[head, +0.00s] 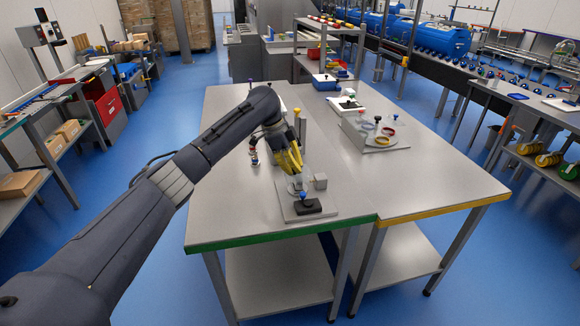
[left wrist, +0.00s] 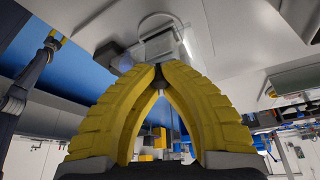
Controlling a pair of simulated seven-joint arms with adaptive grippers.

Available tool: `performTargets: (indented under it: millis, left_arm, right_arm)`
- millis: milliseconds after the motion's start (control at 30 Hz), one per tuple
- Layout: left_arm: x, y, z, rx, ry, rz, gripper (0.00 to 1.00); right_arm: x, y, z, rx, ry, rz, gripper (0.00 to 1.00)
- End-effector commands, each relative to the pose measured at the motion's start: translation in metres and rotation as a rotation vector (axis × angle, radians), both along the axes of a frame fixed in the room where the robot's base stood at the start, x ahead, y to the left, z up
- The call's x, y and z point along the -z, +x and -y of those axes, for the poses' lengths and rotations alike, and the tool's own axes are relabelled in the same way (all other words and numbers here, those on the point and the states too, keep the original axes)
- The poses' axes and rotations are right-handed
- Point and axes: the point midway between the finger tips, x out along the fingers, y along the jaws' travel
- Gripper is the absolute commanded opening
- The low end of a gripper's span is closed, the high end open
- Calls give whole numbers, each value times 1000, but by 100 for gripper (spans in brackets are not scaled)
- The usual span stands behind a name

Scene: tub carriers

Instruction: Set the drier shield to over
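A small fixture on a grey base plate (head: 290,212) stands near the front of the left table. It has a blue knob (head: 303,195), a dark block (head: 309,207) and a small grey box (head: 320,181). A pale see-through part (head: 298,187) at its rear left may be the drier shield; its position is hard to tell. My left gripper (head: 296,168) is just above and behind it, yellow fingers pointing down. In the left wrist view its fingertips (left wrist: 160,68) come together by a small dark piece; I cannot tell whether they hold it.
On the right table (head: 430,180) are a plate with several coloured rings (head: 388,131) and a white tray (head: 346,104). A small red-and-white item (head: 253,153) stands left of my gripper. The front right of the table is clear.

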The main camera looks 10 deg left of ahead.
Motion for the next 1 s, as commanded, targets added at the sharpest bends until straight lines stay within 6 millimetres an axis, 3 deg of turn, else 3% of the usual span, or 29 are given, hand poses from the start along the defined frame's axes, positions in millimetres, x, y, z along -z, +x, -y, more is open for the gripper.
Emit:
performTargets:
  millis: [167, 200, 500, 800, 1000]
  left_arm:
    - [0, 0, -3, -1, 3, -1, 0]
    - [0, 0, -3, -1, 3, -1, 9]
    - [1, 0, -3, -2, 3, -1, 42]
    - [-2, 0, -4, -2, 2, 0, 42]
    - [-23, 0, -13, -4, 3, 2, 42]
  right_arm:
    - [0, -9, 1, -1, -1, -9, 44]
    - [0, -11, 1, -1, -2, -12, 44]
    - [0, -13, 2, -1, -2, -15, 44]
    - [0, -8, 3, -2, -3, -9, 44]
    - [0, -9, 2, -1, -2, -10, 44]
